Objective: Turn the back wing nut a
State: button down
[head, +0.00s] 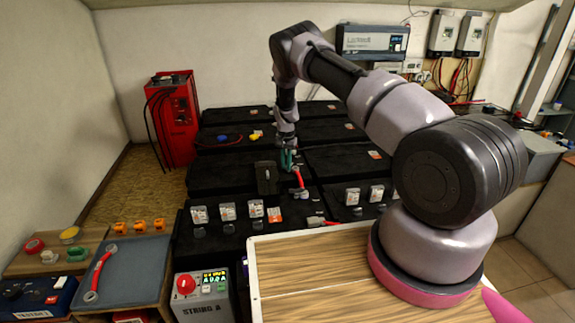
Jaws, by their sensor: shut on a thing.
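My gripper (288,160) points down at the black batteries in the middle of the bank, with teal at its fingertips. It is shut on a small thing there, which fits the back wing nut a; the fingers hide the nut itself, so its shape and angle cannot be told. A red piece (300,179) runs from just beside the fingertips toward the front, to a small pale fitting (301,193). A dark upright block (267,177) stands close to the left of the gripper.
A red cabinet (174,118) with black cables stands at the left wall. A wrench (100,272) lies on a grey mat at front left, near a grey STRING A box (203,293). A wooden top (325,268) fills the front.

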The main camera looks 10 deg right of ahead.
jog(key=m, duration=0.5)
jog(key=shift+w+a+m, duration=0.3)
jog(key=shift+w+a, duration=0.05)
jog(key=m, duration=0.3)
jog(key=w+m, duration=0.1)
jog(key=m, duration=0.1)
jog(key=shift+a+m, duration=0.15)
jog(key=shift+m, duration=0.25)
jog(key=c, duration=0.9)
grip_release()
notch_tip(320, 180, up, 11)
jog(key=shift+f, duration=0.1)
